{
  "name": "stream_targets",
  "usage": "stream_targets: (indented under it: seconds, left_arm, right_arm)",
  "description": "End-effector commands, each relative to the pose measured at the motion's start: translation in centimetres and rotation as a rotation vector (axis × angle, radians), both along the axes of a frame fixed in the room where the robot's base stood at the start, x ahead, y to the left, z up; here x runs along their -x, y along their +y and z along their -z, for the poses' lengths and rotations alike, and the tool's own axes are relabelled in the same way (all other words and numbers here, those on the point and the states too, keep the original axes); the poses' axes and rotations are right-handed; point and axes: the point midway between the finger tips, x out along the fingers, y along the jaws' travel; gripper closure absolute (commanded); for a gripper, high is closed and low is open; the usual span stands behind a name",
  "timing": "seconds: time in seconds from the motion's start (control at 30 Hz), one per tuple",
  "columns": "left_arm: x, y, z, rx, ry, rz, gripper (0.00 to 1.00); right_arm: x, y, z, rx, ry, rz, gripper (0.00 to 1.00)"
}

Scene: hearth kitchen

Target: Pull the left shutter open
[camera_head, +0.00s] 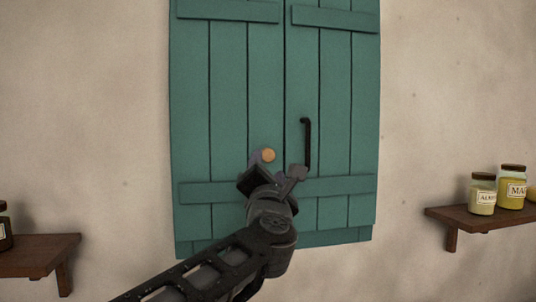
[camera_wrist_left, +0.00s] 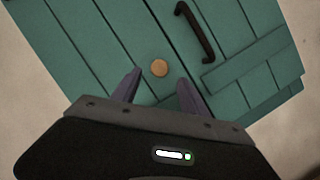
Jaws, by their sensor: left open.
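The left shutter (camera_head: 228,110) is a teal plank panel with a round orange-brown knob (camera_head: 268,155) near its inner edge. It looks shut, flush beside the right shutter (camera_head: 335,90), which has a black bar handle (camera_head: 307,143). My left gripper (camera_head: 264,158) is in front of the left shutter at the knob. In the left wrist view the gripper (camera_wrist_left: 157,92) is open, and the knob (camera_wrist_left: 159,68) shows just beyond and between its fingertips. I cannot tell whether either finger touches it. My right gripper is not in view.
A wooden shelf (camera_head: 450,212) with labelled jars (camera_head: 483,194) stands out from the wall at the right. Another wooden shelf (camera_head: 40,262) with a partly visible dark jar is at the lower left. The plaster wall between shelves and shutters is bare.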

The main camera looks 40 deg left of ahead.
Motion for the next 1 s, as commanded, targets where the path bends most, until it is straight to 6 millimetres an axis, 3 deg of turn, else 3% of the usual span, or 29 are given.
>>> stream_targets:
  seconds: [0.37,0.77,1.0]
  left_arm:
    - [-0.8,0.6,-0.3,0.000,0.003,-0.001,0.48]
    - [-5.1,4.1,-1.9,0.000,0.005,0.000,0.48]
    - [-5.9,4.8,-2.0,-0.003,0.003,0.000,0.48]
  right_arm:
    - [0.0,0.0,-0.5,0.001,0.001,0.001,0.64]
    - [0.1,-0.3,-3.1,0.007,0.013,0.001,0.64]
    - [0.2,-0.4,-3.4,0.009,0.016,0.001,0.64]
